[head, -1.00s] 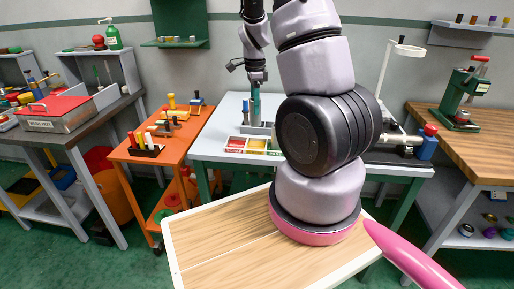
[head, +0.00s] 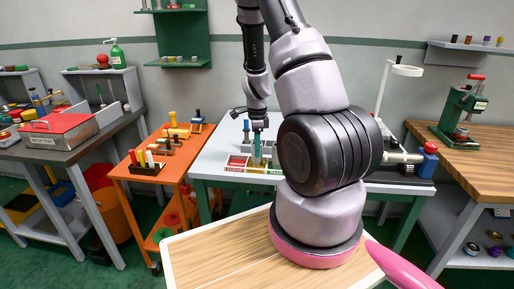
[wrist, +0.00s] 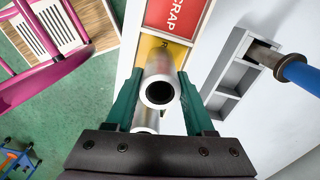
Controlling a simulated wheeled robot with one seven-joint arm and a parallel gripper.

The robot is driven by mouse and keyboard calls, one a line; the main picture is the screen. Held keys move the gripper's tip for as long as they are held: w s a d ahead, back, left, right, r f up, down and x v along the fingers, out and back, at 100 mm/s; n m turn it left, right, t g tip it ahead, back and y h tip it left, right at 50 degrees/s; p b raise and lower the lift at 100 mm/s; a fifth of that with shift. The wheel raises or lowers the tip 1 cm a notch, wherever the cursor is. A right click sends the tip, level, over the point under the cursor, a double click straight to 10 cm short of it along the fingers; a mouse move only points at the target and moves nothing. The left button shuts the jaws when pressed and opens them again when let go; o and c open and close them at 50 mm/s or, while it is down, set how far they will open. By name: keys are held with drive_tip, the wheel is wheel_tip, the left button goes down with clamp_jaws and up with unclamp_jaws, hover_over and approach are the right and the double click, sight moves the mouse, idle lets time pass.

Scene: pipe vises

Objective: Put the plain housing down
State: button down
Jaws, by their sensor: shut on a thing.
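The plain housing, a bare silver tube (wrist: 160,84), is between the green fingers of my gripper (wrist: 158,98) in the wrist view, its open end facing the camera. My gripper is shut on it, above or in a yellow tray compartment (wrist: 147,48) beside a red one marked SCRAP (wrist: 176,14). Another silver surface (wrist: 146,118) shows below the tube; I cannot tell whether it is a separate part. In the head view my gripper (head: 258,152) is down at the tray on the grey table; the housing is too small to make out there.
A grey rack (wrist: 228,76) stands close right of the tray, with a blue-handled part (wrist: 292,68) in it. An orange cart (head: 150,172) is left of the table. A blue-ended vise (head: 427,160) is on the right. White tabletop right of the rack is clear.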

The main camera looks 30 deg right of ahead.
drive_tip(key=shift+c, duration=1.3)
unclamp_jaws()
drive_tip(key=shift+f, duration=0.15)
drive_tip(key=s+a+r+n+t+y, duration=0.1)
drive_tip(key=s+a+r+n, duration=0.15)
drive_tip(key=r, duration=0.75)
drive_tip(key=s+a+r+n+t, duration=0.1)
drive_tip(key=a+r+n, duration=0.2)
drive_tip(key=r, duration=0.6)
drive_tip(key=s+a+r+n+t+y, duration=0.1)
drive_tip(key=s+a+r+n, duration=0.15)
drive_tip(key=r, duration=0.75)
drive_tip(key=s+a+r+n+t, duration=0.4)
drive_tip(key=s+r+n, duration=0.5)
drive_tip(key=s, duration=0.4)
drive_tip(key=shift+s+a+r+n, duration=0.4)
drive_tip(key=shift+a+n, duration=0.3)
drive_tip(key=shift+n, duration=0.1)
drive_tip(key=shift+w, duration=0.1)
